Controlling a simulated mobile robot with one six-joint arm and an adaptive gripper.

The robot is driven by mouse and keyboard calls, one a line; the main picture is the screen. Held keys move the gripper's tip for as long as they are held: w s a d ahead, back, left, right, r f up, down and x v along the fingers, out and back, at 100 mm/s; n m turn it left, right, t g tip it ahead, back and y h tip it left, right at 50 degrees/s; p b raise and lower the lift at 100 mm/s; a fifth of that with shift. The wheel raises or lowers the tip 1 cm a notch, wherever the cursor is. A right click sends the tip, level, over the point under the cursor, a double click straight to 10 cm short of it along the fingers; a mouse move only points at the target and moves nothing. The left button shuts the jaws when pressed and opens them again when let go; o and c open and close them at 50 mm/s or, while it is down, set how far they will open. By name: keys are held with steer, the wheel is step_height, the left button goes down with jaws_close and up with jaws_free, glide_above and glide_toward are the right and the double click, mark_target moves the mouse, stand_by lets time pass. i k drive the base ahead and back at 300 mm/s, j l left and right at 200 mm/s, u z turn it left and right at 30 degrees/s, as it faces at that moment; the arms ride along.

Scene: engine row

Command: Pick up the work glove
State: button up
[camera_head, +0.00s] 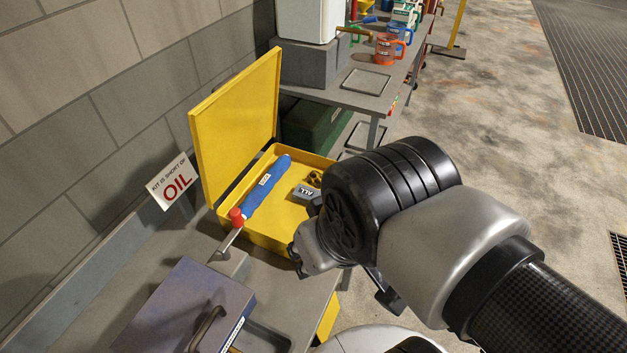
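I cannot make out a work glove in this view. My arm comes in from the lower right, and its black and grey wrist covers the front right part of an open yellow case (232,130). My gripper (302,258) shows only in part, at the left end of the wrist, above the bench by the case's front. Its fingers are mostly hidden, so I cannot tell whether they are open or shut, or whether they hold anything.
The case holds a blue cylinder (266,186), a small grey labelled block (304,194) and a brass-coloured piece (315,178). A red-knobbed lever (236,217) and a purple-grey box (185,308) stand nearer. An OIL sign (172,182) is left. Orange (386,48) and blue jugs stand behind.

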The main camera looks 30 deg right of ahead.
mark_target(315, 178)
steer(key=u, duration=0.5)
steer(key=i+l+u, duration=0.1)
steer(key=l+u, duration=0.35)
steer(key=l, duration=0.35)
steer(key=l+u, duration=0.4)
steer(key=l, duration=0.35)
steer(key=k+l+u, duration=0.15)
steer(key=l+u, duration=0.3)
steer(key=l, duration=0.6)
steer(key=k+l, duration=0.15)
steer(key=l, duration=0.15)
